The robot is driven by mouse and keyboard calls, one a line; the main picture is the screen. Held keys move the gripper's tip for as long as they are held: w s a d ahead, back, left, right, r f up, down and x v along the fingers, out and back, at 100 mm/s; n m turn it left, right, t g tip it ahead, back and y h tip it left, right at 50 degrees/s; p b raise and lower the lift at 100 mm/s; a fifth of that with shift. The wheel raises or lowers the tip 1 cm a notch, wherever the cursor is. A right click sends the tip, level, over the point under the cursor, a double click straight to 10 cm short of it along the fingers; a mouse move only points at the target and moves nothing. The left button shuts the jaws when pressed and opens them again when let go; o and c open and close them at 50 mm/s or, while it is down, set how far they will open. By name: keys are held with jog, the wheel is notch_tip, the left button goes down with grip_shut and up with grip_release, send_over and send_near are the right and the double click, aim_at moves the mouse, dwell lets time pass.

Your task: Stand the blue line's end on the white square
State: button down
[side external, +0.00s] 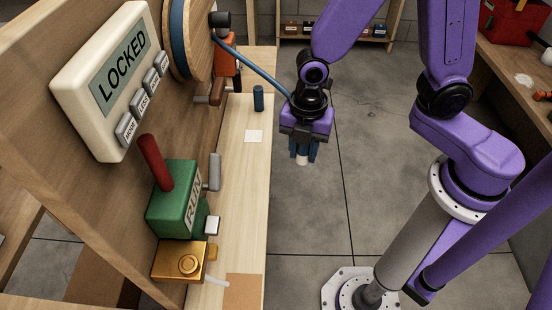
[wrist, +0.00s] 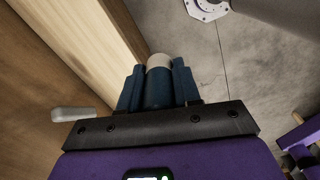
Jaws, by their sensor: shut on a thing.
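My gripper (side external: 303,152) hangs over the grey floor, to the right of the wooden bench. It is shut on the blue line's end, a blue cylinder with a white tip that points down. In the wrist view this end (wrist: 158,88) sits between the blue fingers of my gripper (wrist: 158,92). The blue line (side external: 255,67) runs from a black fitting at the upper left to my gripper. The white square (side external: 254,136) lies flat and bare on the bench, left of my gripper. The wrist view does not show the white square.
A short blue cylinder (side external: 258,98) stands on the bench (side external: 238,185) behind the white square. A green box with a red lever (side external: 177,197), a brass block (side external: 180,261) and a LOCKED panel (side external: 108,82) line the wooden wall. Grey handles stick out over the bench.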

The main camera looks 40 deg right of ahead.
jog(key=w+f, duration=0.3)
jog(key=w, duration=1)
send_over(256, 136)
jog(key=shift+f, duration=1.45)
jog(key=shift+s+f, duration=0.1)
jog(key=shift+f, duration=2.9)
jog(key=shift+f, duration=0.55)
jog(key=c, duration=0.7)
grip_release()
jog(key=shift+r, duration=0.1)
